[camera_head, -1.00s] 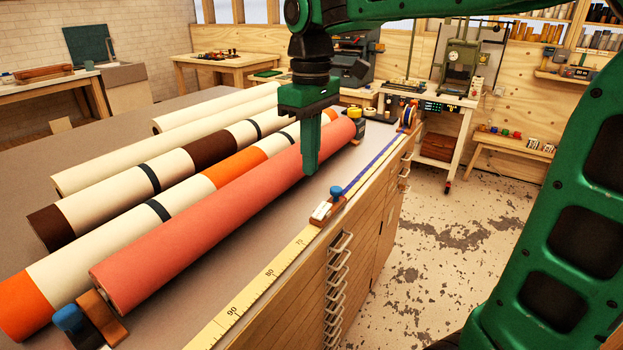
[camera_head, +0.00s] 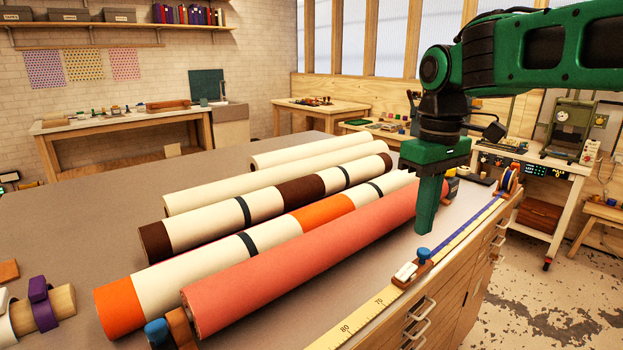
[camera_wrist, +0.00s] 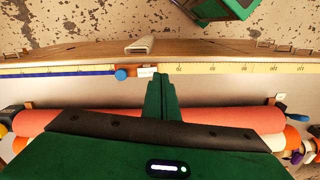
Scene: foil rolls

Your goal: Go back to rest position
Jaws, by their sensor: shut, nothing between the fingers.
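My gripper (camera_head: 426,222) is green, points down, and is shut with nothing between its fingers. In the head view it is in front of the far part of a pink-red roll (camera_head: 300,258), on the side toward the table's right edge. In the wrist view the closed fingers (camera_wrist: 163,84) lie between the pink roll (camera_wrist: 222,117) and the yellow measuring tape (camera_wrist: 220,68). I cannot tell how high the fingertips are above the table.
Several cream, orange and brown rolls (camera_head: 265,205) lie beside the pink one. A slider with a blue knob (camera_head: 423,254) sits by the tape. Wooden stops with a blue knob (camera_head: 157,333) stand at the near end.

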